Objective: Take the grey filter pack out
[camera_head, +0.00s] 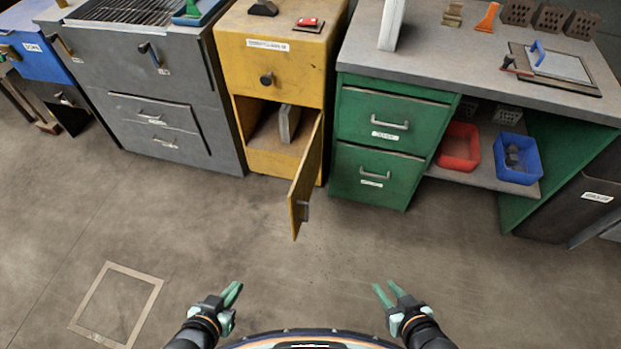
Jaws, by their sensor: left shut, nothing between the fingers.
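The grey filter pack (284,125) is a thin upright slab. It stands inside the lower compartment of the yellow cabinet (275,60). The compartment door (308,178) is hinged on the right and swung open towards me, partly blocking the compartment's right side. My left gripper (233,292) is shut and empty, over the floor at the lower left of the picture. My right gripper (384,291) is open and empty, over the floor to the right of my base. Both grippers are well short of the cabinet and apart from the filter pack.
A grey unit (190,100) stands left of the yellow cabinet. A green drawer bench (385,145) stands right of it, with a red bin (459,150) and a blue bin (517,160) on its shelf. The floor (250,235) between me and the cabinets is clear.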

